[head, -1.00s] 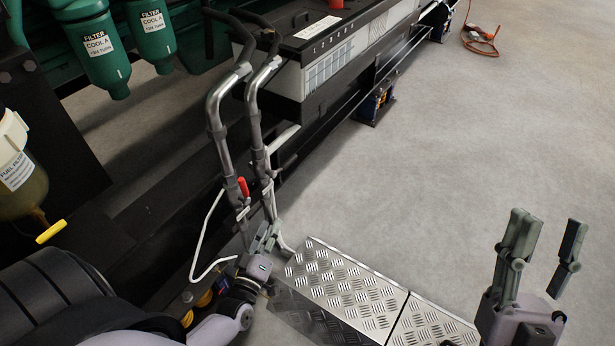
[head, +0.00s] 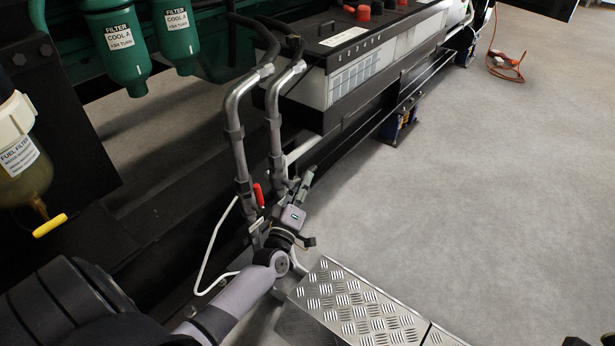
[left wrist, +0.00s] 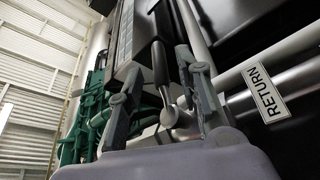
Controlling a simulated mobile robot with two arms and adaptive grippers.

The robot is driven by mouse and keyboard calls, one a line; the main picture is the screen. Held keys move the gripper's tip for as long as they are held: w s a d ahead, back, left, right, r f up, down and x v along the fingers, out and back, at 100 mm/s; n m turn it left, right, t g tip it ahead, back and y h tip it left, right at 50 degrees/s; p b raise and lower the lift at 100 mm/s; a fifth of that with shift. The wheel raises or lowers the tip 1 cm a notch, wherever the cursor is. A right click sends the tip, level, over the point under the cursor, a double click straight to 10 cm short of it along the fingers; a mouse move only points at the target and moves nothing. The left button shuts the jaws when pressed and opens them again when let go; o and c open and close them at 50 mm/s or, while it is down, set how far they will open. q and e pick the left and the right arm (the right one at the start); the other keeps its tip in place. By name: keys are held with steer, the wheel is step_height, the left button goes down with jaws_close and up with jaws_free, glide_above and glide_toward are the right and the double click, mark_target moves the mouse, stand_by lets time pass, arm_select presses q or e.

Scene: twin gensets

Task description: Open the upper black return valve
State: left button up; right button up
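In the left wrist view a black lever handle (left wrist: 160,62) on a metal stem lies between the two fingers of my left gripper (left wrist: 161,72). A pipe with a white RETURN label (left wrist: 265,93) runs just right of the fingers. The fingers are spread, with visible gaps to the handle; I cannot tell its depth between them. In the head view my left gripper (head: 298,187) is at the lower end of two metal pipes, right of a red valve handle (head: 258,195). The black handle is not clear there.
A diamond-plate step (head: 350,310) stands below and right of my left gripper. A black-topped battery box (head: 360,55) and the dark frame rail are behind it. A yellow-handled fuel filter (head: 22,160) hangs at left.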

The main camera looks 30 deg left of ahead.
arm_select(q)
steer(key=shift+b+x, duration=0.4)
steer(key=shift+x, duration=1.55)
steer(key=shift+c, duration=0.4)
jaws_close()
